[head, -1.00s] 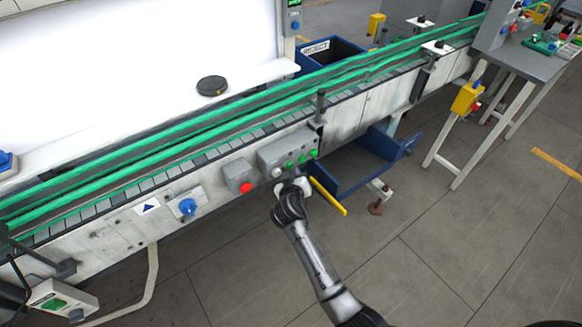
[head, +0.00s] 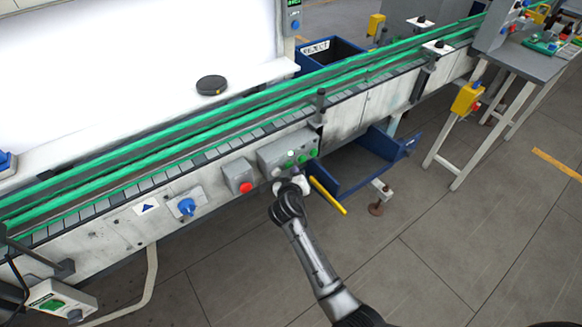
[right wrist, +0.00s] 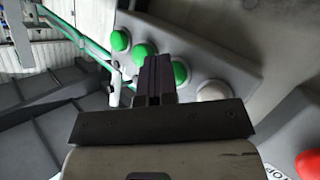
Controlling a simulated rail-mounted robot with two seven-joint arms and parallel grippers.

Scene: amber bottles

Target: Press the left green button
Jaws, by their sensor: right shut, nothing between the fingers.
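A grey control box (head: 270,158) on the conveyor's front carries a row of green buttons and a white button. The left green button (right wrist: 181,73) is the one beside the white button (right wrist: 212,90) in the right wrist view. My right gripper (right wrist: 154,78) is shut and empty. In that view its fingertips overlap the edge of the left green button and lie near the middle green button (right wrist: 143,52); contact cannot be told. In the head view the right gripper (head: 291,181) is just below the box. My left gripper is not in view.
A red button (head: 246,187) sits on a separate grey box to the left, with a blue knob (head: 187,206) farther left. A yellow bar (head: 328,196) and a blue bin (head: 362,172) are right of my gripper. The floor in front is clear.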

